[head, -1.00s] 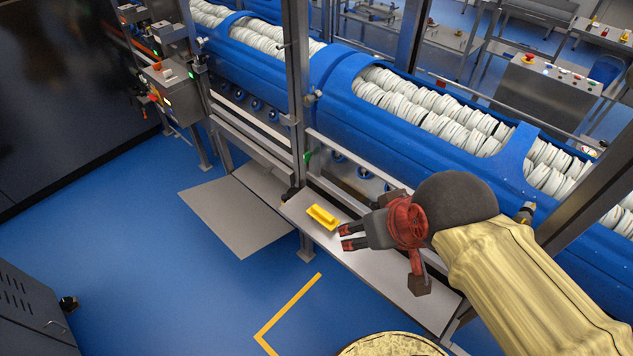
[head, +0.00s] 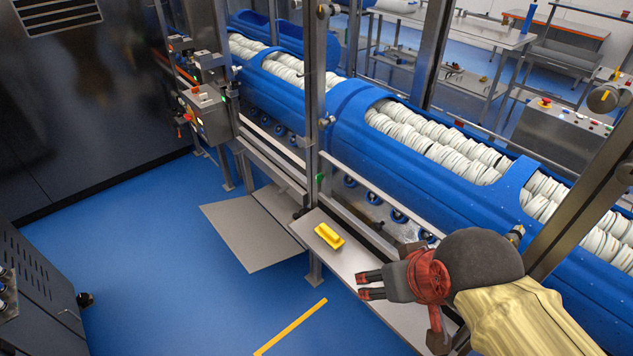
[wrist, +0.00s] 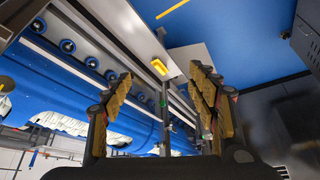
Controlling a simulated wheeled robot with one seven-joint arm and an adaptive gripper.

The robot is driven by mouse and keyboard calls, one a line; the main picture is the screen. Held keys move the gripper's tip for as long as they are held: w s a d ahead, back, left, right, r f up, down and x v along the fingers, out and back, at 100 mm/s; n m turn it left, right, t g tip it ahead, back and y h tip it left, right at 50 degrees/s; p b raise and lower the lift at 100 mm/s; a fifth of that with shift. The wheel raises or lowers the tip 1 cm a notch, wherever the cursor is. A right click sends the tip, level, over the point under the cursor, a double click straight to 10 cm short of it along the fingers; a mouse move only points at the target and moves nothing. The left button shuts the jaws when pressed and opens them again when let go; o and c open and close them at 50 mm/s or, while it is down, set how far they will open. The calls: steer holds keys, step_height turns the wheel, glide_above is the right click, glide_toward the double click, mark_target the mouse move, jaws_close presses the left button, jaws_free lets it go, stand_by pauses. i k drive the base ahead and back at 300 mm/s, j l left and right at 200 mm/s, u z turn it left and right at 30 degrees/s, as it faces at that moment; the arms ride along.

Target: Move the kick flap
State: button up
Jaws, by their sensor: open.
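A narrow light grey panel (head: 372,290) with a yellow grip-like piece (head: 329,236) on its far end runs along the front of the conveyor. It looks like the kick flap, though I cannot be sure. A wider grey plate (head: 250,232) lies lower, beyond it on the left. My gripper (head: 364,285) is open and empty, over or beside the panel, nearer than the yellow piece and apart from it. In the wrist view the yellow piece (wrist: 159,67) shows between my open fingers (wrist: 161,74), some way beyond them.
The blue conveyor housing (head: 400,145), filled with white discs, runs behind the panel. An upright metal post (head: 312,110) stands near the panel's far end. A control box (head: 208,112) is at the back left, a dark cabinet (head: 35,300) at the lower left. Blue floor (head: 165,260) between is clear.

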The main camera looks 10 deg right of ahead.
mark_target(258, 241)
steer(key=i+j+z, duration=0.15)
steer(key=i+j, duration=1.7)
